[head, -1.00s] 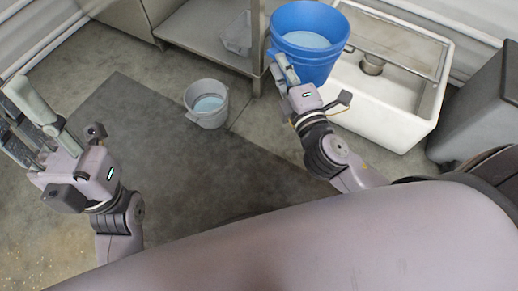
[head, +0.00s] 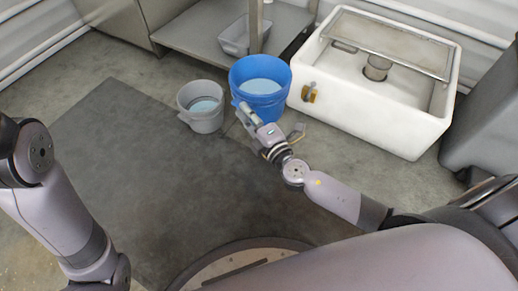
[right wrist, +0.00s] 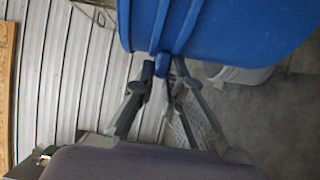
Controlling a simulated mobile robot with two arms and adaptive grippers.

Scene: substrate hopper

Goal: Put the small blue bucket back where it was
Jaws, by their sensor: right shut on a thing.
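The blue bucket (head: 260,72) is upright, with pale liquid in it, between the grey bucket and the white sink in the head view. My right gripper (head: 243,112) is at its near left side. In the right wrist view the bucket (right wrist: 225,25) fills the top, and the fingertips (right wrist: 163,66) are shut on a small blue tab at its lower edge. I cannot tell whether its base rests on the floor. My left arm shows at the left edge of the head view, but its gripper is out of frame.
A grey bucket (head: 203,118) with liquid stands just left of the blue one. The white sink (head: 375,125) stands to the right. A steel shelf (head: 205,35) with a grey bin (head: 238,42) is behind. The dark mat (head: 125,160) in front is clear.

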